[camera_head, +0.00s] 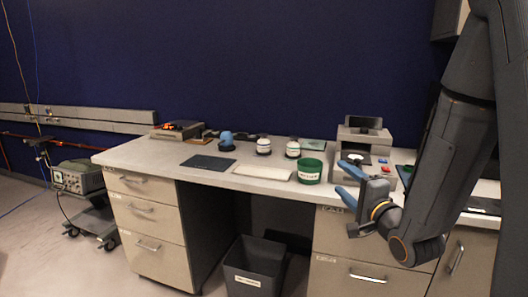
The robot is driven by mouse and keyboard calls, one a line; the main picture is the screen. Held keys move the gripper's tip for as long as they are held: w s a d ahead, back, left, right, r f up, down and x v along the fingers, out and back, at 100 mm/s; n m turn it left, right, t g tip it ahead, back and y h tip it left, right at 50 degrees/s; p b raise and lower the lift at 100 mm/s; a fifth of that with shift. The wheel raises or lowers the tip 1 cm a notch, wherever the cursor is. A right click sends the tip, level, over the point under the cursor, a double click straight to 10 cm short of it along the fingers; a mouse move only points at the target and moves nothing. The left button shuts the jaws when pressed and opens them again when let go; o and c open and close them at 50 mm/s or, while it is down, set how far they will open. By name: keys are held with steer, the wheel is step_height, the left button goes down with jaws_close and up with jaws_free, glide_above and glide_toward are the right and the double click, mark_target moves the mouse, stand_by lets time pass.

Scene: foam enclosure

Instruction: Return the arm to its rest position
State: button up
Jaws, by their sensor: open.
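My gripper (347,183) has blue fingers spread apart and holds nothing. It hangs in front of the bench's front edge at the right, above the drawers. My dark grey arm comes down from the upper right and bends at the wrist to point the gripper left. The green labelled tub (310,171) stands on the bench just left of and beyond the fingers. The arm hides part of the bench's right side.
The bench (265,185) carries a dark mat (209,162), a blue object (227,141), two white jars (264,146) (293,148) and a grey machine (364,142). A grey bin (254,268) stands below. A cart with an instrument (78,178) is at left.

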steer(key=s+d+f+n+g+h, duration=0.1)
steer(key=s+f+n+g+h, duration=0.4)
steer(key=s+f+n+g, duration=0.45)
steer(key=s+a+f+n+g, duration=0.1)
steer(key=s+n+g, duration=0.1)
steer(key=s+g, duration=0.2)
steer(key=s+a+f+n+g, duration=0.2)
steer(key=s+n+g, duration=0.1)
steer(key=s, duration=0.8)
steer(key=shift+a+f+g+y, duration=0.25)
steer(key=shift+f+g+y, duration=0.05)
steer(key=shift+g, duration=0.15)
steer(key=shift+s, duration=0.1)
stand_by(0.3)
